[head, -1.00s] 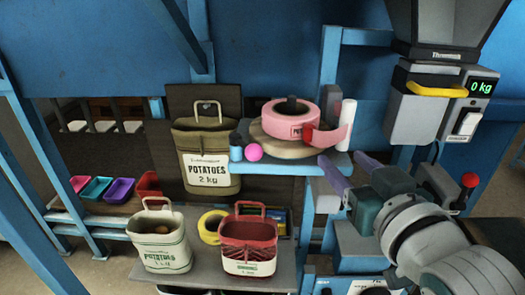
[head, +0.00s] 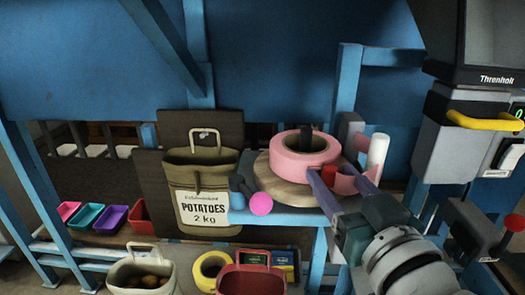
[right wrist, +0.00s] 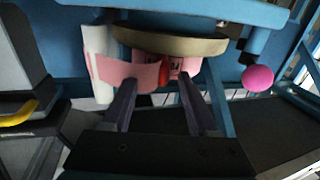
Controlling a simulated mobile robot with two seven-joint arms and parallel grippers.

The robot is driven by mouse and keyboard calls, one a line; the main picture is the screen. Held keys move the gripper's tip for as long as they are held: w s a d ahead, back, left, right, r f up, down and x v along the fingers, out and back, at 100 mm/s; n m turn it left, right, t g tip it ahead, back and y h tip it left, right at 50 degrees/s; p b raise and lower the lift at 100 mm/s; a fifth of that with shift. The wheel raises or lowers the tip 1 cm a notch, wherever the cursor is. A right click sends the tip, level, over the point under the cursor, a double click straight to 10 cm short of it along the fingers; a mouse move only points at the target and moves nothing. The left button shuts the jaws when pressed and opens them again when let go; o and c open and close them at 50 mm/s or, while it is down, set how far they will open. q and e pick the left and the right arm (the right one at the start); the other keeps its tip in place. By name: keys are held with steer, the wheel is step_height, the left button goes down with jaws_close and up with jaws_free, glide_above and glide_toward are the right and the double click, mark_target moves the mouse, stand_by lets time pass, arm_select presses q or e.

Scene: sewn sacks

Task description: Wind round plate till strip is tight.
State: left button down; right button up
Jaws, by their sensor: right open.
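The round plate (head: 268,180) is a tan disc on a blue shelf, with a pink roll (head: 303,160) on top around a dark spindle. A pink strip (head: 345,184) runs from the roll to a white upright cylinder (head: 377,152) at the right. A red piece (head: 328,172) sits by the strip near the roll. My right gripper (head: 346,172) is open, its purple fingers either side of the red piece and part of the strip. In the right wrist view the plate (right wrist: 170,42) and strip (right wrist: 125,74) lie beyond the fingertips; contact cannot be told. My left gripper is not in view.
A pink ball knob (head: 261,204) sticks out at the shelf's front left. A brown potato sack (head: 200,180) stands left of it. Smaller sacks (head: 140,272) and a yellow roll (head: 210,265) are below. A grey weighing machine (head: 470,130) stands at right.

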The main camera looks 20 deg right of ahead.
steer(key=shift+s, duration=0.1)
steer(key=shift+c, duration=0.2)
jaws_close()
steer(key=shift+f, duration=0.1)
stand_by(1.0)
